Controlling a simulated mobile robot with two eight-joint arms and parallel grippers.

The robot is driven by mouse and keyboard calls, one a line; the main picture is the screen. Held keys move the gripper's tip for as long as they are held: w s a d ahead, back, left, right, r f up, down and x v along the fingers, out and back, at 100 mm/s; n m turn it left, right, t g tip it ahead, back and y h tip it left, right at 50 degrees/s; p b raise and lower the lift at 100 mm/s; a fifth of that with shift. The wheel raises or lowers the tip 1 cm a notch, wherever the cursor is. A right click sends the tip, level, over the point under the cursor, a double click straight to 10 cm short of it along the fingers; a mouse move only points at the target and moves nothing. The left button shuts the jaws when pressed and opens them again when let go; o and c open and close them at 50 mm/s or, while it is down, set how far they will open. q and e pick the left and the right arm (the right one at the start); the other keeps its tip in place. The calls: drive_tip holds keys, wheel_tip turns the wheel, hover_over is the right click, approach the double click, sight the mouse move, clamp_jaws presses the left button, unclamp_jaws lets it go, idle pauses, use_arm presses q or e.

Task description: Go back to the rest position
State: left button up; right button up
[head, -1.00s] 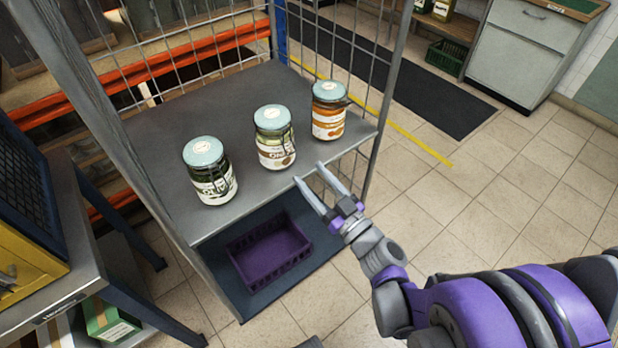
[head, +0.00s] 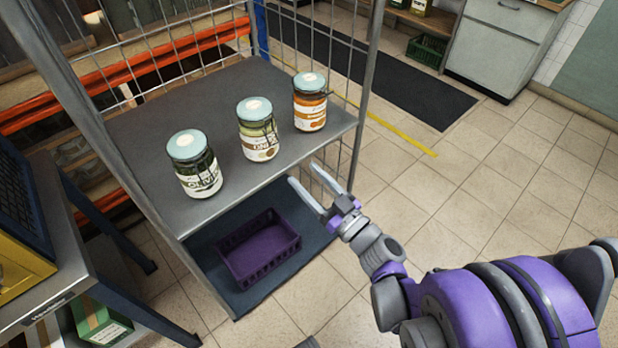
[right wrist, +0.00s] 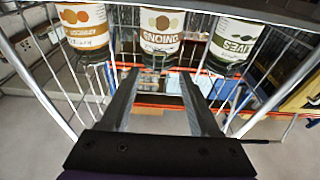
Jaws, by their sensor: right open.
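My right gripper (head: 322,190) is open and empty in front of the cage trolley's grey shelf (head: 225,95), apart from the jars. It also shows open in the right wrist view (right wrist: 160,90). Three jars with pale teal lids stand upright on the shelf in a slanting row. The olive jar (head: 195,165) is on the left, the onion jar (head: 258,130) in the middle, and the orange-labelled apricot jar (head: 310,103) on the right. In the right wrist view the jars appear upside down along the top edge. My left gripper is not in view.
A purple crate (head: 258,250) sits on the trolley's lower deck. The trolley's upright posts and wire mesh stand close to my right arm. A table (head: 55,300) with a yellow box (head: 20,265) is at the left. The tiled floor at the right is open.

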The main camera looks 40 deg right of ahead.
drive_tip(key=shift+a, duration=0.1)
drive_tip(key=s+a+f+n+g+y, duration=0.1)
drive_tip(key=s+a+f+g+y, duration=0.1)
drive_tip(key=a+f+g, duration=0.4)
drive_tip(key=s+a+f+n+g+y, duration=0.1)
drive_tip(key=s+a+f+g+y, duration=0.15)
drive_tip(key=a, duration=0.55)
drive_tip(key=s+d+f+m+g+h, duration=0.2)
drive_tip(key=s+f+g+h, duration=0.1)
drive_tip(key=s, duration=0.2)
drive_tip(key=s+d+f+m+g+h, duration=0.1)
drive_tip(key=s+d+f+g+h, duration=0.15)
drive_tip(key=s+g, duration=0.2)
use_arm(q)
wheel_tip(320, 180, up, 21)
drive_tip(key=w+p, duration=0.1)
drive_tip(key=p, duration=1.7)
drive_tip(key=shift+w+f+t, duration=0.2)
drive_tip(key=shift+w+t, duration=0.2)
use_arm(e)
wheel_tip(320, 180, up, 21)
drive_tip(key=t+h, duration=0.1)
drive_tip(key=shift+w+d, duration=0.15)
drive_tip(key=shift+w, duration=0.15)
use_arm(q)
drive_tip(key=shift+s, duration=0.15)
use_arm(e)
drive_tip(key=shift+s, duration=0.15)
